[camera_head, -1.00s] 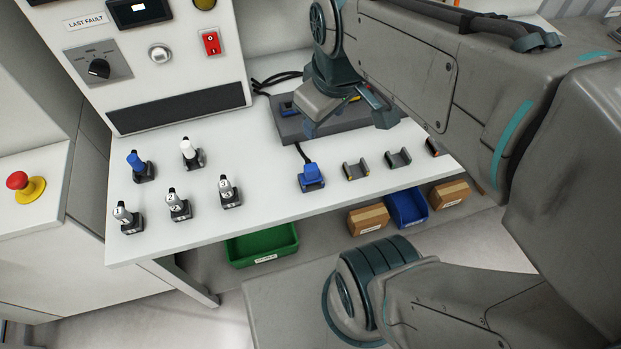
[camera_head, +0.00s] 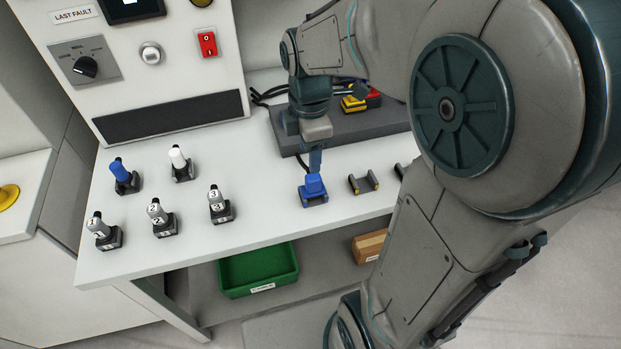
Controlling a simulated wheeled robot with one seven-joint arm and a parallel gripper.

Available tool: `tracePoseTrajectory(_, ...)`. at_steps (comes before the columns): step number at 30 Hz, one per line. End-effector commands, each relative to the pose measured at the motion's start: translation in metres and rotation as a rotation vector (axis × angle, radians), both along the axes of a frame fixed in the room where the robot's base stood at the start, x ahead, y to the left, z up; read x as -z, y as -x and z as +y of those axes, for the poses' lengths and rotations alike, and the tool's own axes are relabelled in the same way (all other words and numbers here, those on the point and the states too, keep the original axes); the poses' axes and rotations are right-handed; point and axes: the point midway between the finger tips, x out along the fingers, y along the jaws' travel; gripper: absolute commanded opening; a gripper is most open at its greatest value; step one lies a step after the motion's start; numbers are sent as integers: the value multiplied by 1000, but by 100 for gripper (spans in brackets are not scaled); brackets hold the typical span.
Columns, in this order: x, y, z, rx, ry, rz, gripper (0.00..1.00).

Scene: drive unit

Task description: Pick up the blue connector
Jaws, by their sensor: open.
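The blue connector (camera_head: 314,187) sits upright in a small cradle near the front of the white bench, with a dark cable running from behind it. My gripper (camera_head: 314,163) points down just above and behind the connector. One finger shows close to the connector's top; the other is hidden. The gripper is open, and I cannot tell whether it touches the connector.
An empty cradle (camera_head: 363,184) stands right of the connector. A grey block (camera_head: 345,130) with yellow and red parts lies behind. Several holders with white, blue and numbered pieces (camera_head: 158,212) stand left. A green bin (camera_head: 257,270) sits below the bench.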

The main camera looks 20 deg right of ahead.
Motion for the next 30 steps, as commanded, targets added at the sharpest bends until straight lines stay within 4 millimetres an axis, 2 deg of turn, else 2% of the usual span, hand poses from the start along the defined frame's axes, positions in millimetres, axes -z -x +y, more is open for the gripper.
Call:
tracePoseTrajectory(3,21,1,0,1,0,4,49)
tracePoseTrajectory(11,41,1,-2,2,0,2,49)
tracePoseTrajectory(19,79,3,-7,1,0,4,49)
tracePoseTrajectory(23,87,3,-7,1,0,1,49)
tracePoseTrajectory(29,88,2,-7,2,0,-1,49)
tracePoseTrajectory(30,88,2,-7,2,0,-1,44)
